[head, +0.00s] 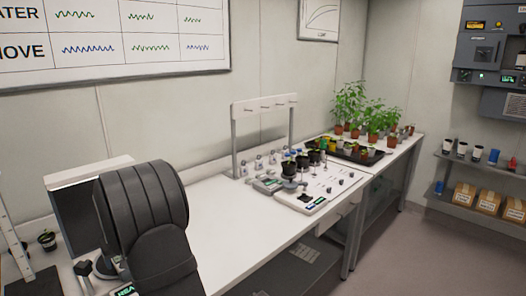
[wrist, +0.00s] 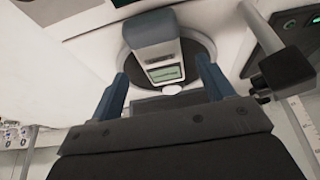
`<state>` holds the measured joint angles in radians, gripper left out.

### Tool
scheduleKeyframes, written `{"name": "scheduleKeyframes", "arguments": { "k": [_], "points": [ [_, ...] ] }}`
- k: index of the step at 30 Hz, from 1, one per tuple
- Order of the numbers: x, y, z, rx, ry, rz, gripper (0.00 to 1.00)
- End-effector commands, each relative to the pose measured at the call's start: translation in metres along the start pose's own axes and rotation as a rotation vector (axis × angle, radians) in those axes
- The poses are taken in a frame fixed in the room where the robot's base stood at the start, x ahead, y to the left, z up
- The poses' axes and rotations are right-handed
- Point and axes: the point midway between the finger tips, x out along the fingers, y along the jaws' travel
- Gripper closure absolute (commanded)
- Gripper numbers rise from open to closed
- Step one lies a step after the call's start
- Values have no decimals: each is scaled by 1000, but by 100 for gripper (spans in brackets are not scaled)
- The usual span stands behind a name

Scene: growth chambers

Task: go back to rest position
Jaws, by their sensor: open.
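My gripper (wrist: 165,88) shows in the wrist view with its two blue-grey fingers spread wide apart. Nothing is between the fingers. Beyond them is a grey device with a small green screen (wrist: 165,73); I cannot tell how far it is from the fingertips. In the head view my dark, ribbed arm fills the lower left in front of the white bench (head: 225,215), and the gripper itself is hidden there.
Bench equipment with small dark pots (head: 288,167) stands mid-bench beneath a white rack (head: 264,104). A black tray (head: 372,160) with leafy plants (head: 350,100) is farther back. The bench's middle front is clear.

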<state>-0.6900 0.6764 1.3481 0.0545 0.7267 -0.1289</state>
Motion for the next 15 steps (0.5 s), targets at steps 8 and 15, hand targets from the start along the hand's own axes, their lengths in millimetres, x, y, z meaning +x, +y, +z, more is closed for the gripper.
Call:
{"name": "scheduleKeyframes", "arguments": {
  "k": [8,15],
  "points": [
    [16,0,-8,0,6,0,26],
    [-22,18,-9,3,2,2,26]
  ]
}}
